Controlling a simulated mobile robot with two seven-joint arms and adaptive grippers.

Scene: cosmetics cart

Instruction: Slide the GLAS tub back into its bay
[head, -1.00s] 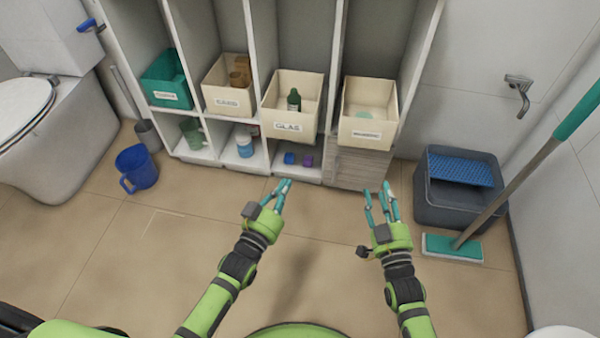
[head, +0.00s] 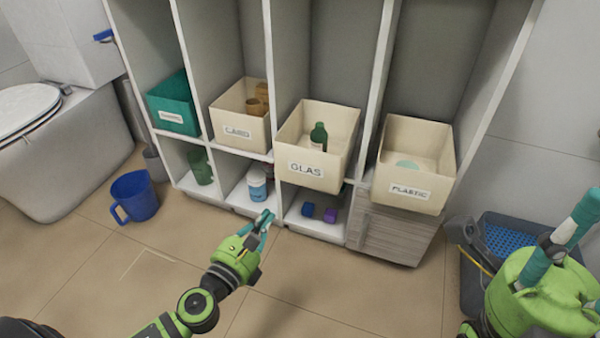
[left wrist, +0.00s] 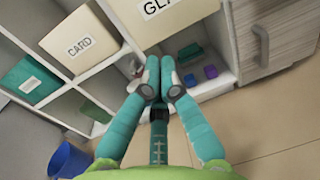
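The cream GLAS tub (head: 306,172) sits in the third upper bay, its labelled front jutting out past the shelf edge. A green bottle (head: 319,136) stands inside it. In the left wrist view part of the GLAS tub (left wrist: 180,24) shows at the top, cut off by the frame. My left gripper (head: 265,219) is below and in front of the tub, apart from it. Its fingers are together with nothing seen between them, as the left wrist view (left wrist: 159,62) shows. My right gripper (head: 560,245) is close to the camera at the right edge, partly cut off, its fingertips unclear.
The CARD tub (head: 238,131) and PLASTIC tub (head: 408,192) flank the GLAS tub. A teal tub (head: 175,118) is at far left. Small blue and purple items (head: 330,216) lie in the bay below. A blue jug (head: 135,197) stands on the floor. A grey bucket (head: 470,285) is at right.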

